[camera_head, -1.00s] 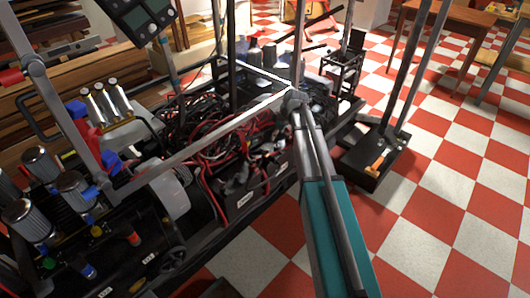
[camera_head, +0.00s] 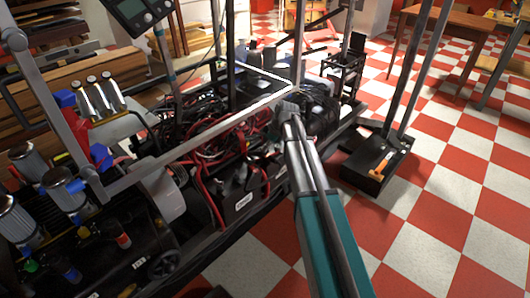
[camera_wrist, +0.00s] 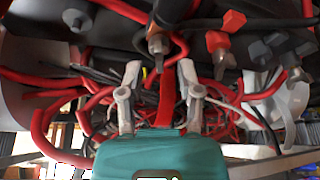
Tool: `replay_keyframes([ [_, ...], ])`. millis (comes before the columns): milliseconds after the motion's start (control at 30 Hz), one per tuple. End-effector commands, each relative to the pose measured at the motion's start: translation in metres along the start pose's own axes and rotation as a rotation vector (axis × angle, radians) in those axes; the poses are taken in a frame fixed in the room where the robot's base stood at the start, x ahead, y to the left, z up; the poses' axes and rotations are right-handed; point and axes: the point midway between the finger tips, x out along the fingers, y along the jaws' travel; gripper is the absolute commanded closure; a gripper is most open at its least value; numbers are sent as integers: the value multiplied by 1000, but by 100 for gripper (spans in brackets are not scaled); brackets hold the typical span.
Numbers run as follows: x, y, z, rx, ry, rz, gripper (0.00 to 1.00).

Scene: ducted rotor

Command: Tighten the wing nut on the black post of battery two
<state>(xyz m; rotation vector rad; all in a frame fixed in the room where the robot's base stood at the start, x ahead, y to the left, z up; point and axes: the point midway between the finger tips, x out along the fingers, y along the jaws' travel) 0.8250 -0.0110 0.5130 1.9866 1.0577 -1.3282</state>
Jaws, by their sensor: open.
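My gripper (camera_wrist: 160,72) shows in the wrist view as two pale grey fingers spread apart on a teal body, with no wing nut between them. A metal post (camera_wrist: 157,45) with a dark top stands just beyond the fingertips, apart from them. To its right are a red cap or wing nut (camera_wrist: 223,36) and dark grey nut-like pieces (camera_wrist: 258,52). Another dark grey piece (camera_wrist: 76,19) is at upper left. I cannot tell which is on battery two's black post. In the head view, a black battery box (camera_head: 243,203) with a white label sits below my gripper (camera_head: 283,108).
Red and black cables (camera_head: 205,135) crowd the cart around the batteries. A metal frame bar (camera_head: 225,118) crosses above them. Metal cylinders (camera_head: 65,187) stand at left. A black base (camera_head: 365,172) with an orange-handled tool (camera_head: 380,166) is at right.

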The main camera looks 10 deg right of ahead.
Motion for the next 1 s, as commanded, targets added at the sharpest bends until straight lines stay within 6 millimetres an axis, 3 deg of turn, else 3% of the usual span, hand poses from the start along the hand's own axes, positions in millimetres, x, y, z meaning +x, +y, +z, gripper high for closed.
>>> replay_keyframes([
  [200, 14, 0, 0, 0, 0, 0, 54],
  [667, 15, 0, 0, 0, 0, 0, 54],
  [900, 15, 0, 0, 0, 0, 0, 99],
  [1000, 15, 0, 0, 0, 0, 0, 100],
])
